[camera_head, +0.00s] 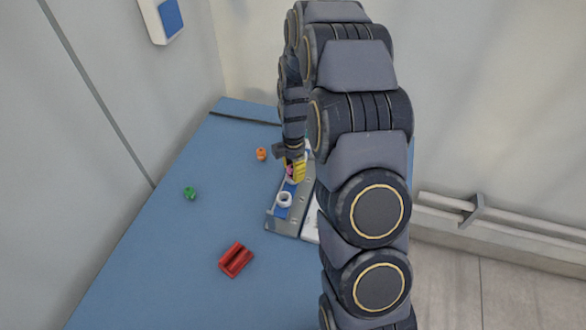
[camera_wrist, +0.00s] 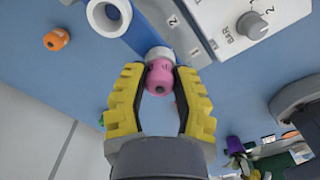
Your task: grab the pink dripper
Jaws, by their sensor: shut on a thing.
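The pink dripper (camera_wrist: 160,77) is a small rounded pink piece with a dark hole in its end. It sits between the yellow fingertips of my gripper (camera_wrist: 160,86) in the wrist view, and the gripper is shut on it. A white ring (camera_wrist: 160,54) shows right behind the dripper; I cannot tell whether the dripper still sits in it. In the head view, my gripper (camera_head: 294,168) is at the grey panel with rings (camera_head: 286,222), and a bit of pink (camera_head: 289,171) shows beside the yellow finger.
An orange dripper (camera_head: 262,154) and a green dripper (camera_head: 190,193) lie on the blue table (camera_head: 170,255). A red block (camera_head: 236,260) lies nearer the front. Another white ring (camera_head: 284,199) is on the panel.

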